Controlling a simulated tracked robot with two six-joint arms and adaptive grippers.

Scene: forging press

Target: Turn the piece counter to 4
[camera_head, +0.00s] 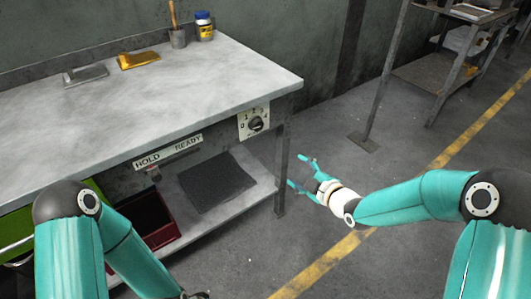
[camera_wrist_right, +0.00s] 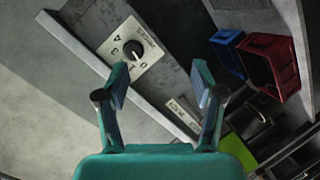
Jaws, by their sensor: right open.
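The piece counter (camera_head: 254,123) is a pale plate with a round black knob and small numbers around it, on the front of the workbench near its right corner. It also shows in the right wrist view (camera_wrist_right: 131,50), upper left of centre; I cannot read surely which number the knob points to. My right gripper (camera_head: 296,170) is open and empty, right of the bench leg and lower in the picture than the counter. Its spread fingers also show in the right wrist view (camera_wrist_right: 160,78), apart from the knob. My left gripper is at most a dark sliver at the bottom edge.
The workbench (camera_head: 130,110) carries a grey and a yellow block, a cup and a bottle. A HOLD/READY slider plate (camera_head: 168,151) is left of the counter. Below are a shelf with a dark mat (camera_head: 217,183) and a red bin (camera_head: 150,218).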

